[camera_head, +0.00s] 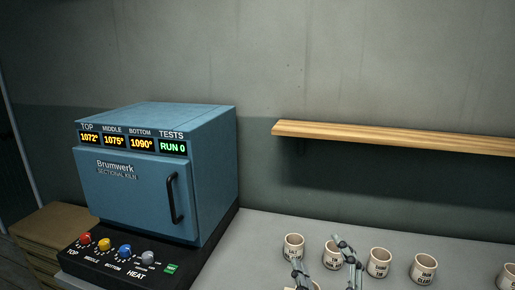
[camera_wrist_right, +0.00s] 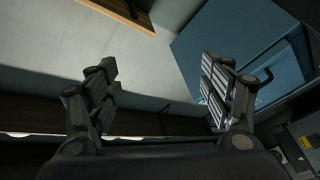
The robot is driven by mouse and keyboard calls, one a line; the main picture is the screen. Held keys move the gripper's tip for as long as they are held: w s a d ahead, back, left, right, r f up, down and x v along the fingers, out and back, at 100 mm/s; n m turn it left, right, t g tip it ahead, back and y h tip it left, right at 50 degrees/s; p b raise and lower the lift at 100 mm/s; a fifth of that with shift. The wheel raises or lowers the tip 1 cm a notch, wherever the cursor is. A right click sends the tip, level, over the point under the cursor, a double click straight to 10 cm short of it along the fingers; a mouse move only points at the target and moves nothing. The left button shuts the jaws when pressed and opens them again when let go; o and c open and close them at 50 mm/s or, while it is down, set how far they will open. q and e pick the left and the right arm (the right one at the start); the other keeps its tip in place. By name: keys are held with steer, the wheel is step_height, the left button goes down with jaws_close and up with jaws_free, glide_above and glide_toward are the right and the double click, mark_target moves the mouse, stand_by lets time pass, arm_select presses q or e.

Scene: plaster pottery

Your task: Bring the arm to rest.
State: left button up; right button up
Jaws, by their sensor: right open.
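My right gripper (camera_head: 317,252) shows at the bottom of the head view, in front of the row of cups. Its two fingers stand apart with nothing between them. The right wrist view shows both fingers of this gripper (camera_wrist_right: 158,88) spread wide and empty, with the grey tabletop and wall beyond. Most of the right arm is below the head view's edge. My left gripper is in neither view.
A blue kiln (camera_head: 135,190) with its door closed stands left, knobs on its front base (camera_head: 120,258). Several labelled white cups, one a right-hand cup (camera_head: 423,270), stand on the grey table (camera_head: 255,232). A wooden shelf (camera_head: 400,135) juts from the wall above.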

steer(key=s+d+f+m+g+h, duration=0.1)
steer(key=s+d+f+m+g, duration=0.1)
steer(key=f, duration=0.4)
steer(key=s+d+f+m+g+h, duration=0.1)
steer(key=s+d+f+m+g, duration=0.1)
steer(key=f, duration=0.4)
steer(key=s+d+f+m+g+h, duration=0.1)
steer(key=s+d+f+g+h, duration=0.1)
steer(key=f, duration=0.3)
steer(key=shift+s+d+f+m+g, duration=0.4)
steer(key=shift+s+g, duration=0.15)
steer(key=shift+g, duration=0.25)
steer(key=s+f+m+g, duration=0.1)
steer(key=s+f+g, duration=0.3)
steer(key=s+f, duration=0.4)
steer(key=s+f+m+g, duration=0.1)
steer(key=s+f+g, duration=0.4)
steer(key=s, duration=0.5)
step_height(320, 180, down, 25)
steer(key=s+g, duration=0.1)
steer(key=s, duration=0.1)
steer(key=s+d+f, duration=0.2)
steer(key=s+f, duration=0.6)
steer(key=s+d+f+g, duration=0.1)
steer(key=s+f, duration=0.7)
steer(key=shift+s+d+f, duration=0.15)
steer(key=shift+s+d, duration=0.25)
